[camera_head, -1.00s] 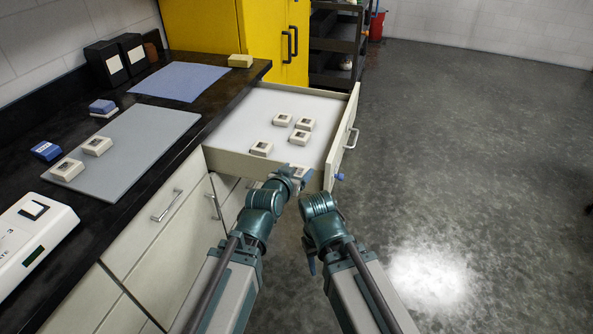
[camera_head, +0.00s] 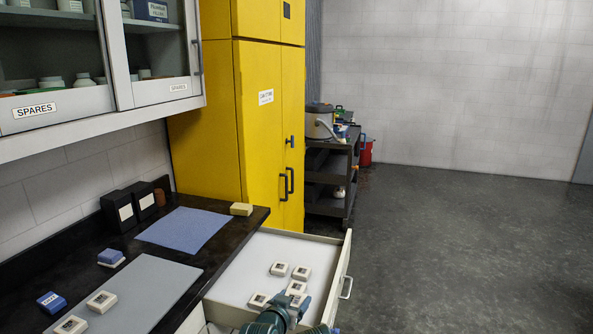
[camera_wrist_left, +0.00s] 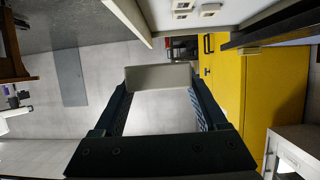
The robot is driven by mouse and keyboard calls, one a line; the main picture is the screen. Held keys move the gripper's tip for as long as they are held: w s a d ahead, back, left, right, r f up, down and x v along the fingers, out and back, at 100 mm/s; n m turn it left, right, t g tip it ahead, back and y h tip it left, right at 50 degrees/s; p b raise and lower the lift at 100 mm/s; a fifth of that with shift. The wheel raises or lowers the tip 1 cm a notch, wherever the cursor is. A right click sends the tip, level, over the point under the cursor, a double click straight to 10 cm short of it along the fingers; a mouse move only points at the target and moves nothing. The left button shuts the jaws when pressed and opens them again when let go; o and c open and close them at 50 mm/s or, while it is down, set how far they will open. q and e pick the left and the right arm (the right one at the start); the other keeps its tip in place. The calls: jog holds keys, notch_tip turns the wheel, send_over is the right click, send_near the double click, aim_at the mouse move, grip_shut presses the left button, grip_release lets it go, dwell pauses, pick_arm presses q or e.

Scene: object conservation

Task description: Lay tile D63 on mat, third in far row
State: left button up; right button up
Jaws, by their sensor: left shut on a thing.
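My left gripper (camera_head: 297,304) is shut on a pale tile (camera_wrist_left: 158,78), which spans its fingers in the left wrist view. In the head view the held tile is partly hidden by the gripper, over the near part of the open drawer (camera_head: 235,285). I cannot read its label. A grey mat (camera_head: 150,288) lies on the counter at lower left, with two pale tiles (camera_head: 101,301) (camera_head: 71,325) along its left side. A plain blue mat (camera_head: 185,228) lies behind it, bare. My right gripper is out of view.
Several pale tiles (camera_head: 279,268) lie in the drawer. A blue labelled block (camera_head: 51,301), a blue-and-white block (camera_head: 110,257), black boxes (camera_head: 118,210) and a yellowish block (camera_head: 241,209) stand around the mats. A wall cabinet (camera_head: 95,112) hangs above the counter.

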aim_at(293, 299)
pick_arm(q)
notch_tip(293, 299, up, 6)
jog(key=p, duration=0.3)
jog(key=shift+f+p, duration=0.1)
jog(key=shift+p, duration=0.3)
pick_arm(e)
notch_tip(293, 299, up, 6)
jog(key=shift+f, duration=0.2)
pick_arm(q)
jog(key=shift+f, duration=0.1)
